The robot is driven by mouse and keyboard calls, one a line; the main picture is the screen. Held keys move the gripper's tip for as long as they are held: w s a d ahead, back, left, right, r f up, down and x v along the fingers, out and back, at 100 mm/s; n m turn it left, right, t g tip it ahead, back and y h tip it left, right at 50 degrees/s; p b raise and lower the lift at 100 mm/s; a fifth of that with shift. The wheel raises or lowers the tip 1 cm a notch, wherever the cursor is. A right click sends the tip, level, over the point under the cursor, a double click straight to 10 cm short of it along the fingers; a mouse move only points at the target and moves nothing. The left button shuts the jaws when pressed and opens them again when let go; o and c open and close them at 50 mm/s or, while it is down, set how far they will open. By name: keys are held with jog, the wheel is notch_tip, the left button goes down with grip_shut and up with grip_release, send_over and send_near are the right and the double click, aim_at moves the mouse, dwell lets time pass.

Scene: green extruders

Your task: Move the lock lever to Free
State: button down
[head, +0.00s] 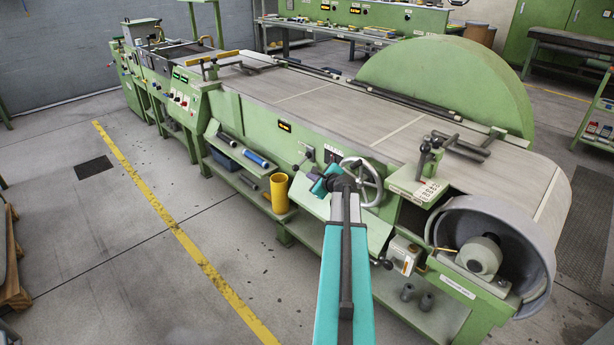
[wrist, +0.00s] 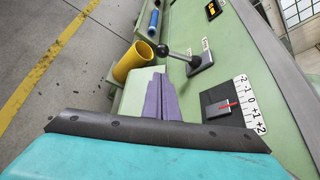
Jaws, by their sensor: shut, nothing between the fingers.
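The lock lever is a metal rod with a black ball knob (wrist: 162,50), on a dark plate (wrist: 201,62) fixed to the green machine side. Small white labels sit beside the plate, too small to read. In the head view the lever (head: 304,158) shows just up and left of my gripper. My gripper (wrist: 160,80) has its purple-grey fingers shut together and empty. The fingertips point toward the lever and are apart from it, below the knob in the wrist view. In the head view my gripper (head: 322,184) is partly hidden by my own wrist.
A scale with a red pointer (wrist: 228,104), marked -2 to +2, lies right of my fingers. A yellow cup (wrist: 131,62) and a blue roll (wrist: 153,22) are left of the lever. A handwheel (head: 372,184) stands close to my wrist.

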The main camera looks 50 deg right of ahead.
aim_at(301, 162)
jog(key=p+x, duration=0.1)
jog(key=x, duration=0.8)
jog(key=shift+w, duration=0.35)
jog(key=shift+s+d+p, duration=0.15)
jog(key=shift+d+p, duration=0.15)
jog(key=shift+p, duration=0.05)
dwell(0.3)
jog(key=shift+r, duration=0.15)
